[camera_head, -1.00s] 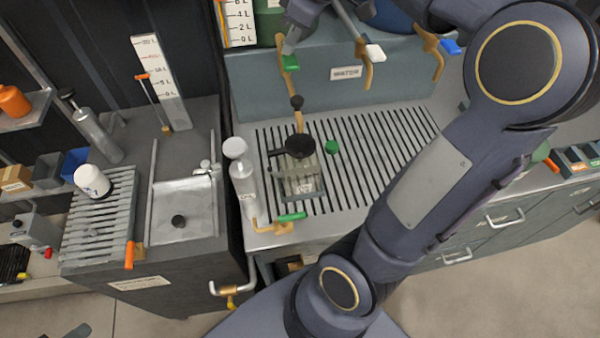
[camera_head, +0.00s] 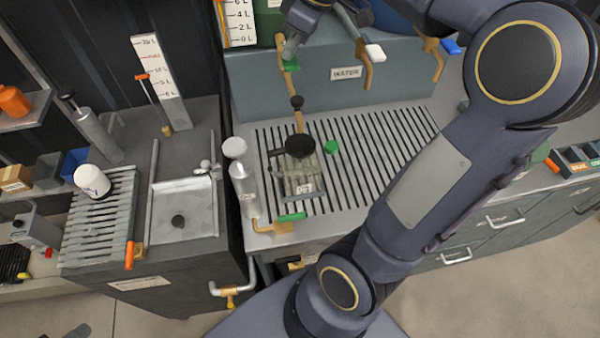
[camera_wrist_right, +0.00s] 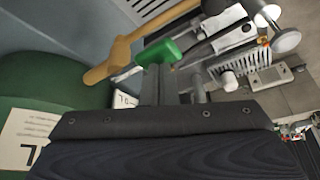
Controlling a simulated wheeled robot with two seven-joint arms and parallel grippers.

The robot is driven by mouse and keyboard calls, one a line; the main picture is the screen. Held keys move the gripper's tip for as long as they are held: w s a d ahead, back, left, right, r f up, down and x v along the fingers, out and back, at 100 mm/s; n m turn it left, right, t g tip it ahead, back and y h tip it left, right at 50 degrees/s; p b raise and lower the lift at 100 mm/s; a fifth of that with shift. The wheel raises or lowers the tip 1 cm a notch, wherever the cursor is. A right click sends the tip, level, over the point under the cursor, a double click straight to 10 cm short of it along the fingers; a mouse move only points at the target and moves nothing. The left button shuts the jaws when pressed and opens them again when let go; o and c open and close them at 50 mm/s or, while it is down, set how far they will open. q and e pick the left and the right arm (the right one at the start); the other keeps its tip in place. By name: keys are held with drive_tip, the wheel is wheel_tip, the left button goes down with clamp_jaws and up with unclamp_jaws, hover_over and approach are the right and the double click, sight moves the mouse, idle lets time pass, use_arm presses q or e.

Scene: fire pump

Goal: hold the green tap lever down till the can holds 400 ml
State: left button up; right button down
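The green tap lever (camera_head: 290,65) sits on the brass tap at the front of the water tank, and shows large in the right wrist view (camera_wrist_right: 165,52). My right gripper (camera_head: 289,50) is at the lever from above. Its fingers (camera_wrist_right: 152,84) look close together, with their tips at the green handle; I see nothing held between them. The can (camera_head: 301,184) stands upright on the slatted drain below the tap's spout, with a black round top over it. Its liquid level cannot be read. A dark grey shape at the bottom left may be my left gripper (camera_head: 68,332).
White-handled (camera_head: 375,52) and blue-handled (camera_head: 451,46) taps stand to the right. A green knob (camera_head: 332,146) is beside the can. A white-topped cylinder (camera_head: 236,160) and a green-handled drain tap (camera_head: 292,217) are near the front edge.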

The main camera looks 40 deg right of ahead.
drive_tip(key=shift+f, duration=1.15)
idle(6.8)
